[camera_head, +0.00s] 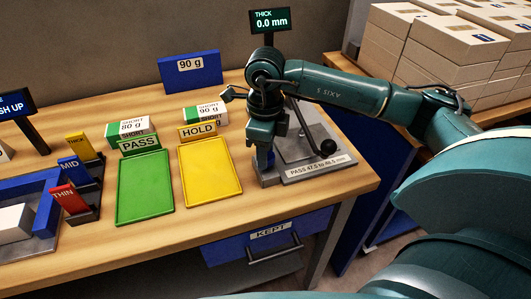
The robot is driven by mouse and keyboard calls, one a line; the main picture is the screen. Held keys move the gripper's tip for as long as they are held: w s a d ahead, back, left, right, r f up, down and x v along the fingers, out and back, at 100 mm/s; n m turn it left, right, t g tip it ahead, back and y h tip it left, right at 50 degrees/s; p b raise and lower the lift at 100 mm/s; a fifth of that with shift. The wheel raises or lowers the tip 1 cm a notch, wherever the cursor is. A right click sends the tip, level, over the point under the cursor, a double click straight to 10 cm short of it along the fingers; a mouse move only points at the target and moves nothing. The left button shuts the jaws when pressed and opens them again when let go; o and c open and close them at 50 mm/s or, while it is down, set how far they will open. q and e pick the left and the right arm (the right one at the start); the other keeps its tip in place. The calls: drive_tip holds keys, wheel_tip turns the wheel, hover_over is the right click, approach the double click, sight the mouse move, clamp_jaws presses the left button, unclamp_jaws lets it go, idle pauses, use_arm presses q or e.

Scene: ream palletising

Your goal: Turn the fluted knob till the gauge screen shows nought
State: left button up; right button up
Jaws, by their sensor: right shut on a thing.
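The gauge screen (270,20) stands on a post at the back of the bench and reads "THICK 0.0 mm". Below it is the grey gauge base (300,150), with a label "PASS 47.5 to 49.5 mm" on its front edge and a black ball-ended lever at its right. My right gripper (265,172) points down at the left front corner of this base. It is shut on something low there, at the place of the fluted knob. The fingers hide the knob, so its flutes do not show. My left gripper is out of view.
A green PASS tray (145,190) and a yellow HOLD tray (211,172) lie left of the gauge, with white-and-green packs behind them. A blue "90 g" sign (190,70) stands at the back. Stacked reams (440,50) fill the right rear.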

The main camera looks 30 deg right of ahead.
idle(0.3)
drive_tip(key=o, duration=1)
wheel_tip(320, 180, up, 13)
drive_tip(key=shift+r+b, duration=0.1)
drive_tip(key=shift+b, duration=0.2)
idle(0.3)
